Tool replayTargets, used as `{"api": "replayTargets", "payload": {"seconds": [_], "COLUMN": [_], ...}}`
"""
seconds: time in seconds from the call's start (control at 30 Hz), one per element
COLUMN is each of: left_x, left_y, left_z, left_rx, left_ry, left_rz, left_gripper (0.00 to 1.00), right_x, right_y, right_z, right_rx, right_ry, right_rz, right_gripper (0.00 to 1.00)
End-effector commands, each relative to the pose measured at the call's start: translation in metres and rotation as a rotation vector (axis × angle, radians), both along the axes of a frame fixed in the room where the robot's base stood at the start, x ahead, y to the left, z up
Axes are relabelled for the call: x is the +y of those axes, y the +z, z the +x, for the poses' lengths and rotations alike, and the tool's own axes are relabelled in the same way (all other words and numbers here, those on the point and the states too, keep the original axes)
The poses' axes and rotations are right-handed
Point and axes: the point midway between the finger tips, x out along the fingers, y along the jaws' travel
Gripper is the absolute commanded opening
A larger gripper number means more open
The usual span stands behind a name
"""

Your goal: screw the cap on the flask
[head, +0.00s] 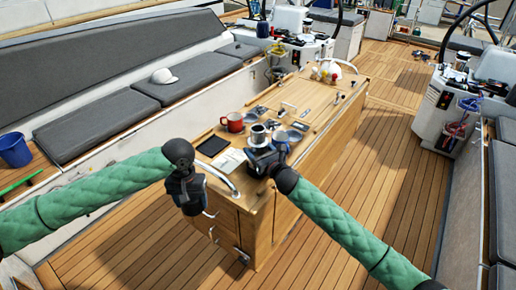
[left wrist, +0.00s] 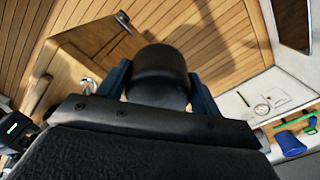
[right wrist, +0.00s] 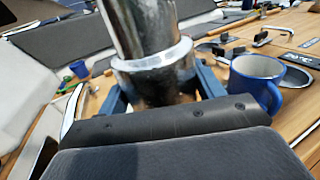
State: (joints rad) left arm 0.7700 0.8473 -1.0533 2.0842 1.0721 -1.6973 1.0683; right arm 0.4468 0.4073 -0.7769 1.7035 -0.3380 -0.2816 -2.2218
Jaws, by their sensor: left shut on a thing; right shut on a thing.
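The flask (right wrist: 143,30) is a shiny silver cylinder with a pale ring around it. My right gripper (right wrist: 160,95) is shut on it below the ring. In the head view the flask (head: 258,133) stands up above my right gripper (head: 263,157), over the near end of the cockpit table. The cap (left wrist: 160,72) is a dark, rounded cylinder. My left gripper (left wrist: 160,92) is shut on it. In the head view my left gripper (head: 188,200) is off the table's near left corner, apart from the flask. The cap cannot be made out clearly there.
The wooden table (head: 318,107) carries a red mug (head: 233,122), a black tablet (head: 212,145), a paper sheet (head: 230,162) and a blue mug (right wrist: 257,82) close beside my right gripper. A metal rail (head: 222,178) edges its near end. Cushioned benches (head: 108,121) run along the left.

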Motion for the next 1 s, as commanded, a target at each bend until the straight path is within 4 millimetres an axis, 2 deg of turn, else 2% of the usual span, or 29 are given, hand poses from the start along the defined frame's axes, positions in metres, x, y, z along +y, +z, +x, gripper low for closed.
{"api": "replayTargets", "payload": {"seconds": [0.3, 0.33, 0.43, 0.8, 1.0], "left_x": [0.000, 0.000, 0.000, 0.000, 0.000], "left_y": [-0.003, -0.002, -0.002, -0.001, -0.014], "left_z": [0.000, 0.000, 0.000, 0.000, 0.000], "left_rx": [0.000, 0.000, 0.000, 0.000, 0.000], "left_ry": [0.000, 0.000, 0.000, 0.000, 0.000], "left_rz": [0.000, 0.000, 0.000, 0.000, 0.000], "left_gripper": [0.39, 0.39, 0.39, 0.39, 0.39], "right_x": [0.000, 0.000, 0.000, -0.001, -0.013], "right_y": [-0.002, -0.002, -0.002, 0.000, -0.004], "right_z": [0.000, 0.000, 0.000, -0.001, -0.020], "right_rx": [-0.001, -0.001, -0.001, 0.001, -0.001], "right_ry": [0.000, 0.000, 0.000, 0.000, 0.001], "right_rz": [0.000, -0.001, -0.001, 0.001, -0.002], "right_gripper": [0.26, 0.71, 0.89, 0.89, 0.89]}}
